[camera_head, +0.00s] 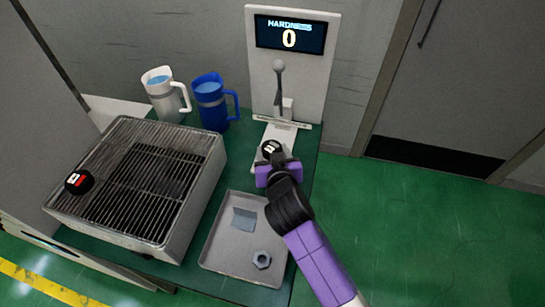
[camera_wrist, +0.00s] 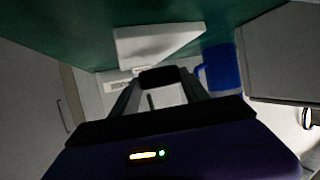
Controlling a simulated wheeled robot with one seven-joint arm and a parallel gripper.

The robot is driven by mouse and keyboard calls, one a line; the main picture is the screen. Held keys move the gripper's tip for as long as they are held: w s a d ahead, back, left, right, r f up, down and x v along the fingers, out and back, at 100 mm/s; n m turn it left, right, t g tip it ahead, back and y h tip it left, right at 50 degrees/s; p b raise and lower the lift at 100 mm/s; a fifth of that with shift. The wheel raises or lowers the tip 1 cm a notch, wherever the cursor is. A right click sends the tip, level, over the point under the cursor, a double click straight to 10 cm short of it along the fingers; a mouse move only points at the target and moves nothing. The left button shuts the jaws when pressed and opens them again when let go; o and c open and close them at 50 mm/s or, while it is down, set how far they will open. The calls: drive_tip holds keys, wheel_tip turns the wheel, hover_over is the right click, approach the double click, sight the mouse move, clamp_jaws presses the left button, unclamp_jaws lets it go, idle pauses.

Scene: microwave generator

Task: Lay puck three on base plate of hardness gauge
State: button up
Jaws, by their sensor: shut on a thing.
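The hardness gauge (camera_head: 310,87) stands at the back of the green table, its display reading 0. Its pale base plate (camera_head: 282,132) extends forward below a round-topped lever (camera_head: 279,75). My gripper (camera_head: 274,160) is shut on a black puck (camera_head: 271,148) with a white-marked top, at the front part of the base plate. In the wrist view the dark puck (camera_wrist: 160,77) sits between the fingertips (camera_wrist: 160,88). I cannot tell whether it touches the plate, and its number is not readable. Another black puck (camera_head: 79,183), with a red and white mark, lies on the grill.
The metal grill box (camera_head: 193,207) fills the table's left side. A grey tray (camera_head: 222,262) with a hex nut (camera_head: 262,259) and a small grey block (camera_head: 244,219) lies in front. A white jug (camera_head: 163,98) and a blue jug (camera_head: 210,103) stand left of the gauge.

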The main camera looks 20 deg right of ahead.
drive_tip(key=shift+f, duration=1.25)
drive_tip(key=shift+f, duration=0.2)
drive_tip(key=o, duration=1.4)
drive_tip(key=shift+r, duration=0.2)
drive_tip(key=shift+s, duration=0.15)
drive_tip(key=b+v, duration=0.1)
drive_tip(key=v, duration=1)
drive_tip(key=shift+s+a+r, duration=0.15)
drive_tip(key=shift+s, duration=0.2)
